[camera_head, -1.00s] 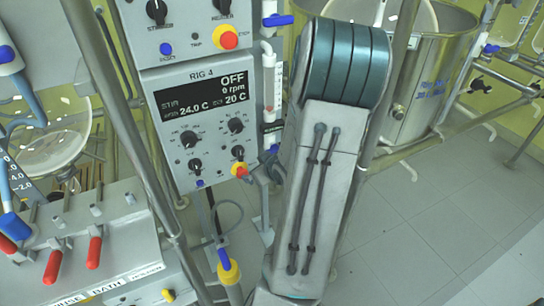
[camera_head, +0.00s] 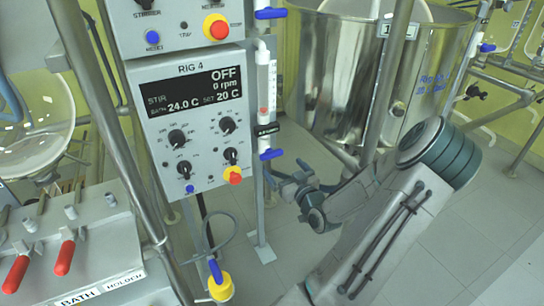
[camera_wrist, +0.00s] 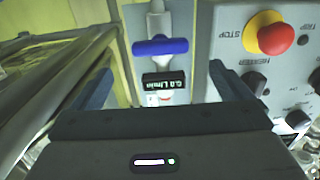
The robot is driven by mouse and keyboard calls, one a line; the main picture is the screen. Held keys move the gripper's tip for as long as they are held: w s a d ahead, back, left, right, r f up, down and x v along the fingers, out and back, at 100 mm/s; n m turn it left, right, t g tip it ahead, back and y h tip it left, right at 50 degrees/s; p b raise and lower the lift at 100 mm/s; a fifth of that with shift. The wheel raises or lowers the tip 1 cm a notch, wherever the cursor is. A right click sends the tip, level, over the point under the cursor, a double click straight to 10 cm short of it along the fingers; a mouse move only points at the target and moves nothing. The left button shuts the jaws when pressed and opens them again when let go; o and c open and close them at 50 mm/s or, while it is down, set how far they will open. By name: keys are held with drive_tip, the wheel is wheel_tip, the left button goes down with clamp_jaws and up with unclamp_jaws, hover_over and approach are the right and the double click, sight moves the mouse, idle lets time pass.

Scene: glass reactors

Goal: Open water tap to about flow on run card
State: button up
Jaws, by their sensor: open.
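The blue tap handle (camera_head: 271,154) is the lower one on a slim vertical flow meter (camera_head: 265,85) beside the RIG 4 panel. It also shows in the wrist view (camera_wrist: 160,46), crosswise to the pipe, next to a small dark display (camera_wrist: 164,84) that appears to read 0.0 L/min. My gripper (camera_head: 281,178) is just below and right of this handle in the head view. In the wrist view my gripper (camera_wrist: 160,72) is open, its two fingers spread either side of the pipe line, with nothing between them touching. I cannot make out a run card.
A second blue handle (camera_head: 270,13) is higher up. Metal posts and a steel vessel (camera_head: 340,80) stand behind. Floor at right is clear.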

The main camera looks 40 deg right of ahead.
sight(273, 156)
drive_tip(key=b+x, duration=0.1)
drive_tip(key=x, duration=0.8)
drive_tip(key=shift+w+f, duration=0.1)
drive_tip(key=c, duration=1)
